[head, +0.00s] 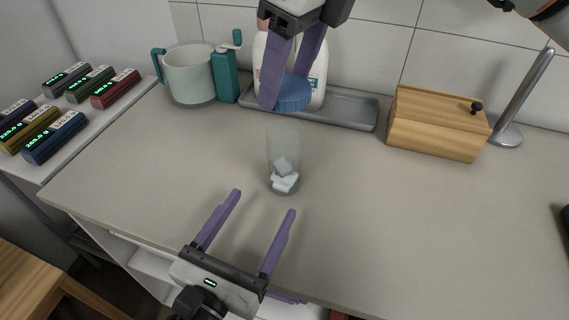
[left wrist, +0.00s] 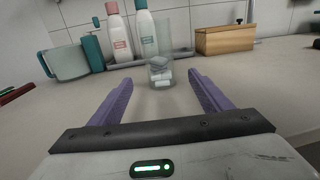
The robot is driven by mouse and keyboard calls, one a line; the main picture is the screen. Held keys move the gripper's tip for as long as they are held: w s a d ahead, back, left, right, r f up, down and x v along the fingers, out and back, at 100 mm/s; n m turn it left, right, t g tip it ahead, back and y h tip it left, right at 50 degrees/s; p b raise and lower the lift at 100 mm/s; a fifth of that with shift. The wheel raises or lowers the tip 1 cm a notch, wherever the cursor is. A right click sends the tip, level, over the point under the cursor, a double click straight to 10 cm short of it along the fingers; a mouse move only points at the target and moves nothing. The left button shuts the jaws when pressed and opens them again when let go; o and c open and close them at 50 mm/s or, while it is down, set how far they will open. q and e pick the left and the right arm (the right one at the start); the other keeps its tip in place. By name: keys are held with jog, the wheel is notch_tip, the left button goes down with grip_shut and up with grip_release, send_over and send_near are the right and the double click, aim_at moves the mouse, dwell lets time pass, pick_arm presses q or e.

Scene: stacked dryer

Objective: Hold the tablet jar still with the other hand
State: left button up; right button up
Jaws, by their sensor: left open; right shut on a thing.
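The tablet jar (head: 284,150) is clear and stands upright on the counter, with several white tablets in its bottom. It also shows in the left wrist view (left wrist: 160,72), straight ahead between my fingers. My left gripper (head: 264,202) is open and empty, on the near side of the jar, its fingertips short of the glass and not touching it. My right gripper (head: 288,98) is shut on a round blue lid (head: 292,94), held above and behind the jar, apart from its rim. The right gripper is not seen in the left wrist view.
A pale mug (head: 190,75) and teal device (head: 225,78) are back left. A wooden box (head: 435,125) and metal stand (head: 508,135) are right. Labelled blocks (head: 55,135) lie left. The counter around the jar is clear.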

aim_at(279, 176)
pick_arm(q)
jog(key=x, duration=1.1)
jog(key=shift+w+d, duration=0.15)
jog(key=shift+w, duration=0.2)
jog(key=c, duration=1.6)
pick_arm(e)
jog(key=shift+s+d+x, duration=0.1)
jog(key=shift+d+x, duration=0.05)
jog(key=shift+x, duration=0.65)
jog(key=shift+s+d+x, duration=0.1)
jog(key=shift+x, duration=0.75)
jog(key=shift+s+d+x, duration=0.1)
jog(key=shift+d+x, duration=0.05)
jog(key=shift+x, duration=0.65)
